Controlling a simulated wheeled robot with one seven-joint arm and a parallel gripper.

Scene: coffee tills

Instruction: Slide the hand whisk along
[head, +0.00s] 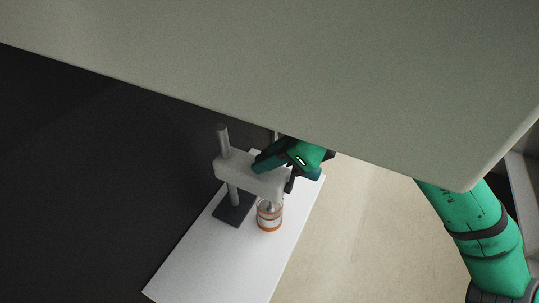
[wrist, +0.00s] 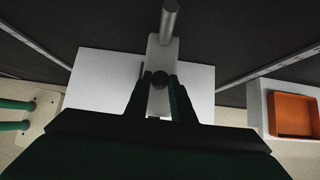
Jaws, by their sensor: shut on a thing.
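In the head view my gripper (head: 287,178) is at the right end of a light grey arm (head: 240,172) on a stand. My green wrist partly covers that end, so most of the whisk is hidden. A clear jar (head: 268,221) with orange bands stands below the arm's end. Whether the whisk reaches into it is hard to tell.
The stand has a grey post (head: 223,142) and a dark base (head: 234,209) on a white board (head: 205,262). A large grey-green surface covers the top of the head view. In the wrist view, an orange tray (wrist: 294,135) lies at right and green bars (wrist: 14,115) at left.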

